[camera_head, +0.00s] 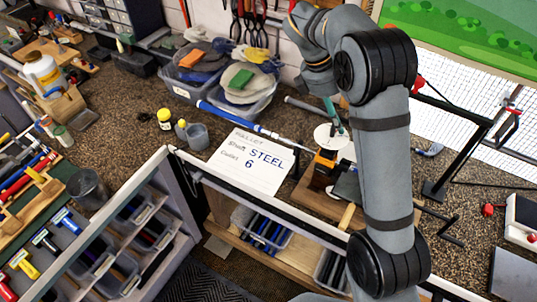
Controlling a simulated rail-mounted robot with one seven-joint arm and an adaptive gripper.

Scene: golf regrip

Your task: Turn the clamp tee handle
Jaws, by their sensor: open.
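A golf club shaft (240,120) with a blue and white end lies slanted above the bench. Its lower right end runs toward an orange and black clamp (324,168) on a wooden base (330,207). My arm hides part of the clamp area, and I cannot make out the tee handle clearly. My gripper (336,121) hangs from the wrist above and slightly right of the clamp. Only thin teal parts of it show, in front of a round white disc (332,137). It is open, and I see nothing held in it.
A black stand (450,170) is right of my arm. The bench (130,90) has free room at left.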

